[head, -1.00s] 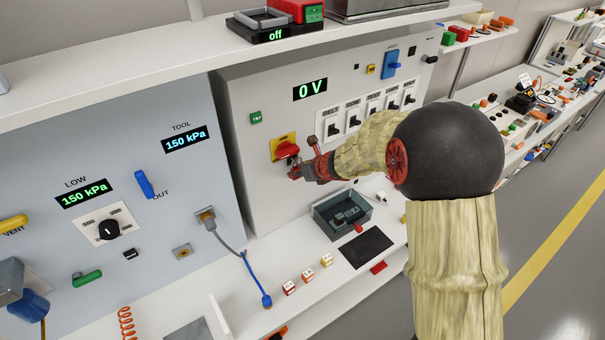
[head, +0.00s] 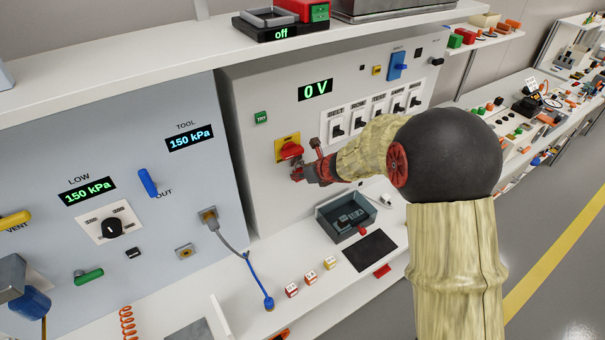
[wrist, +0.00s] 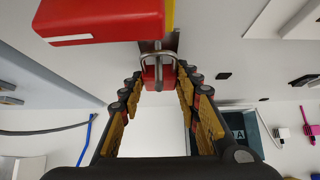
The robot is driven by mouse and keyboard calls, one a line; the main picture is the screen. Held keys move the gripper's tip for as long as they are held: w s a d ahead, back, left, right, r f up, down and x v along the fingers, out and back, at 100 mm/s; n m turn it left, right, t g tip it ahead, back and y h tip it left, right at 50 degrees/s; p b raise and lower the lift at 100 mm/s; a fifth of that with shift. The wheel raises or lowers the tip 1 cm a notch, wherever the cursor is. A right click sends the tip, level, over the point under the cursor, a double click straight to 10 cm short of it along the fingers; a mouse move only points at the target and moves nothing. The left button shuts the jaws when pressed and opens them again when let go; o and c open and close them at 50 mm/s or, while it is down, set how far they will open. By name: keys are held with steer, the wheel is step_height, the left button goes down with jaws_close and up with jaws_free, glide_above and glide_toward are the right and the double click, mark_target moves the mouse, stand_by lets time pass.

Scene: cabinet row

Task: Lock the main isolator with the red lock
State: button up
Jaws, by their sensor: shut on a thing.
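The main isolator's red handle (head: 291,151) sits on a yellow plate (head: 279,157) on the grey panel. In the wrist view the handle (wrist: 100,18) fills the upper left, with a metal tab (wrist: 172,42) beside it. The red lock (wrist: 150,77) is between my fingertips (wrist: 160,80), just below the handle. Its grey shackle (wrist: 144,60) points up and overlaps the tab; I cannot tell whether it passes through a hole or is closed. My gripper (head: 299,172) is shut on the lock, close to the panel. In the head view the lock is hard to make out from the gripper.
The panel display (head: 315,90) reads 0 V above a row of black switches. Below, a dark open box (head: 330,226) stands on the white shelf, beside a black mat (head: 370,250) and small numbered blocks (head: 310,277). A blue-ended cable (head: 258,280) lies left.

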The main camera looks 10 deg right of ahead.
steer(key=o, duration=1)
steer(key=shift+r, duration=0.1)
steer(key=v, duration=1.2)
steer(key=s+a+f+n+g+y, duration=0.1)
steer(key=s+a+n+g, duration=0.15)
steer(key=s+n, duration=0.55)
steer(key=s+a+f+n+g+y, duration=0.1)
steer(key=s+a+n+g, duration=0.15)
steer(key=s+n, duration=0.55)
steer(key=shift+s+d+r+n+t+h+b, duration=0.35)
steer(key=shift+s+r+n+h, duration=0.8)
steer(key=shift+s+n, duration=1.7)
steer(key=shift+s+d+r+n+t+h+b, duration=0.2)
steer(key=shift+s+d+r+n+h+b, duration=0.35)
steer(key=shift+s+r+n, duration=1.7)
steer(key=shift+s+d+r+n+t+h+b, duration=0.4)
steer(key=shift+s+r+n+h, duration=0.45)
steer(key=shift+s+n, duration=2.5)
